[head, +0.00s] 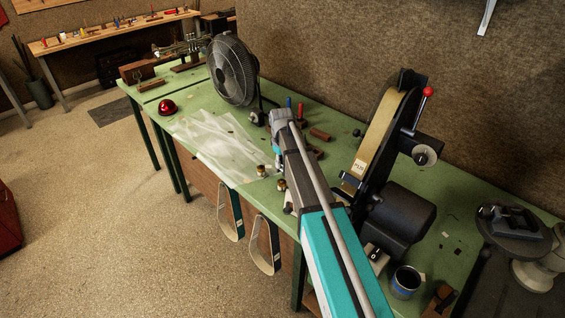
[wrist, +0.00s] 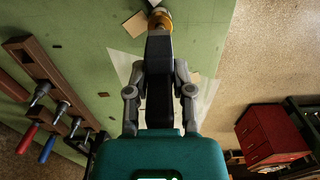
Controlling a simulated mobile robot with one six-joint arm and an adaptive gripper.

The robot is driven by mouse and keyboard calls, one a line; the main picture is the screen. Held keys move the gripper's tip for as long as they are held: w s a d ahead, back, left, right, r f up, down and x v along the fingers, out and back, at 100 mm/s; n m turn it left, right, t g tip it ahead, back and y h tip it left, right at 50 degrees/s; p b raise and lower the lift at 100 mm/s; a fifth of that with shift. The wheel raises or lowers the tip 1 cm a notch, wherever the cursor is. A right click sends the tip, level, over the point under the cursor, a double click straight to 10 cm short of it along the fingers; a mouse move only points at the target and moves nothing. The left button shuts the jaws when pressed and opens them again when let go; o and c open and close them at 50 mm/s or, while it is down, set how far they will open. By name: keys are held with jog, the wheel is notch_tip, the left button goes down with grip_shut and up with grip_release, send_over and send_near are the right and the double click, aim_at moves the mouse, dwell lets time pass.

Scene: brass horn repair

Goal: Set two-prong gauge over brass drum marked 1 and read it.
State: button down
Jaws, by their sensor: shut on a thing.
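My gripper (wrist: 159,68) is shut on a long black tool, which I take to be the two-prong gauge (wrist: 158,88); it points away from the wrist. Its prongs and any reading are not visible. A brass drum (wrist: 160,18) shows at the tool's far end in the wrist view; the tool partly covers it, and I cannot tell whether they touch. In the head view two small brass drums stand near the bench's front edge, one on the left (head: 262,170) and one on the right (head: 281,185). No number is readable. My arm hides most of my gripper there.
The green bench (head: 184,98) carries a fan (head: 232,72), a red dome (head: 167,107) and a belt sander (head: 372,125) close to my arm's right. A wooden rack with red and blue handles (wrist: 46,147) lies left in the wrist view. Belts (head: 230,212) hang at the front.

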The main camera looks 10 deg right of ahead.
aim_at(282, 170)
jog(key=shift+f+b, duration=0.95)
jog(key=shift+f, duration=0.25)
jog(key=shift+f+b, duration=1.1)
dwell(1.6)
jog(key=shift+r, duration=0.2)
dwell(0.7)
jog(key=shift+r+p, duration=2.4)
jog(key=shift+p, duration=0.15)
jog(key=shift+s+f, duration=0.1)
